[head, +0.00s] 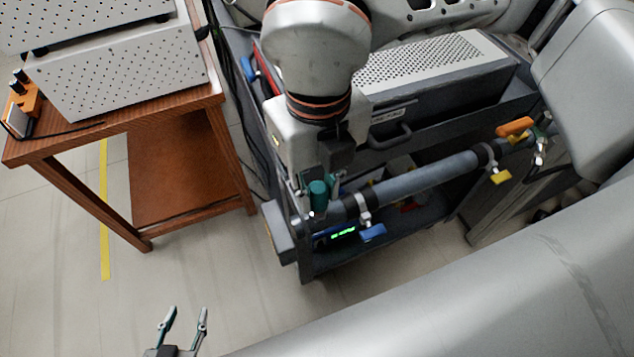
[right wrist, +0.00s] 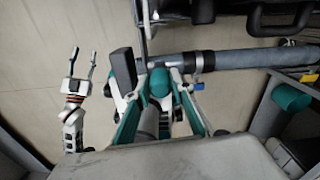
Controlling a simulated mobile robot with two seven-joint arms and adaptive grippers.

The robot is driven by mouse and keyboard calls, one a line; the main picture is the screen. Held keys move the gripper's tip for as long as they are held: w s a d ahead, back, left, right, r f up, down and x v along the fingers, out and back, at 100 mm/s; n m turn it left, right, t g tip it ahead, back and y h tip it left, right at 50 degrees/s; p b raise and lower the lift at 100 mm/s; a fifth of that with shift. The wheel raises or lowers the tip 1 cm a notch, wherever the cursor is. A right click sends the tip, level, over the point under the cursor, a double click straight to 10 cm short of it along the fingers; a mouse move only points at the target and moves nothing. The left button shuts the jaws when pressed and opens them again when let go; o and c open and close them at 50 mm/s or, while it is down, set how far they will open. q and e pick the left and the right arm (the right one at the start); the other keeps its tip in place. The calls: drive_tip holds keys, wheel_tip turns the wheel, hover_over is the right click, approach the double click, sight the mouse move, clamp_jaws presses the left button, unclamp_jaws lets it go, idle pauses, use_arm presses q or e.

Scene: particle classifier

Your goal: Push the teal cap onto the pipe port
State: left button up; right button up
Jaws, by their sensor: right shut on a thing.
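The teal cap (head: 318,192) stands between the fingers of my right gripper (head: 319,185), close to the left end of the grey pipe (head: 420,179). In the right wrist view the cap (right wrist: 159,82) sits between the two teal-and-white fingers, and the gripper (right wrist: 161,75) is shut on it. The pipe (right wrist: 245,58) runs off to the right there. The port under the cap is mostly hidden, and I cannot tell whether the cap touches it. My left gripper (head: 184,326) is open and empty at the lower left, well away. It also shows in the right wrist view (right wrist: 80,68).
A blue valve handle (head: 372,232), a yellow one (head: 500,177) and an orange one (head: 515,127) sit along the pipe. A green display (head: 343,233) glows below it. A wooden table (head: 175,110) with perforated boxes stands at left. Floor between is clear.

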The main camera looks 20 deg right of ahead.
use_arm(q)
drive_tip(key=shift+s+f+b, duration=0.45)
drive_tip(key=shift+f, duration=0.35)
use_arm(e)
drive_tip(key=shift+f, duration=1.1)
drive_tip(key=o, duration=1.1)
drive_tip(key=shift+c, duration=0.2)
use_arm(q)
drive_tip(key=shift+s+f, duration=0.1)
drive_tip(key=shift+f, duration=0.05)
use_arm(e)
drive_tip(key=shift+r, duration=0.1)
